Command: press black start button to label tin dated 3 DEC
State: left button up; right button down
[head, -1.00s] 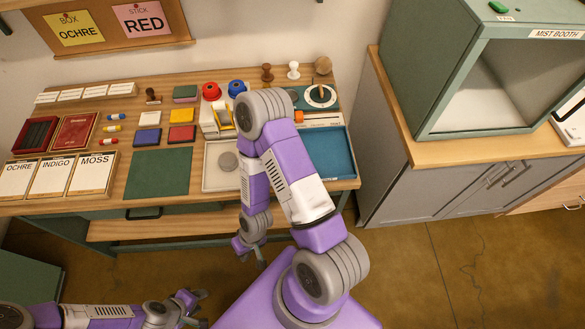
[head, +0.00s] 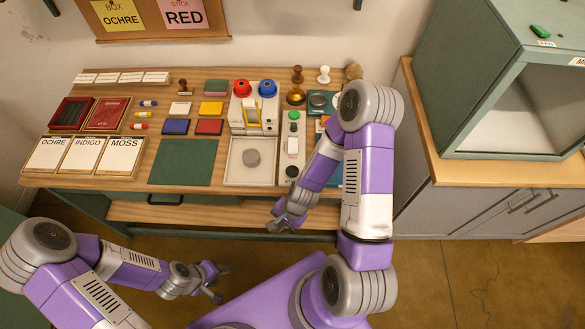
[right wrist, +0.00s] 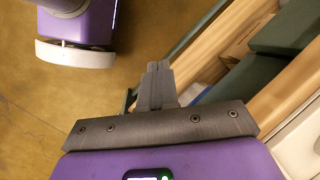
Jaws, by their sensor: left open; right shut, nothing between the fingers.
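My left gripper (head: 218,285) is open and empty, lower left, away from the table.
A white machine (head: 240,117) with red and blue tops stands behind the tray. A green mat (head: 183,162) and the label boxes MOSS (head: 115,158), INDIGO and OCHRE lie left. My right arm covers part of the table's right side. A mist booth (head: 480,80) stands at right.

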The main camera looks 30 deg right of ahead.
jog(key=w+d+r+m+t+y+p, duration=0.1)
jog(key=w+d+r+m+t, duration=0.15)
jog(key=r+m, duration=0.45)
jog(key=w+d+r+m+t+p, duration=0.1)
jog(key=w+d+r+m, duration=0.3)
jog(key=m, duration=0.5)
notch_tip(320, 180, up, 9)
jog(key=m+t, duration=0.3)
jog(key=m, duration=0.6)
send_over(295, 171)
jog(key=shift+r, duration=0.1)
jog(key=shift+s+f, duration=0.1)
jog(key=shift+f, duration=0.1)
notch_tip(295, 171, down, 9)
jog(key=b, duration=0.8)
jog(key=shift+r, duration=0.2)
jog(key=shift+f+b, duration=0.4)
jog(key=shift+b, duration=0.1)
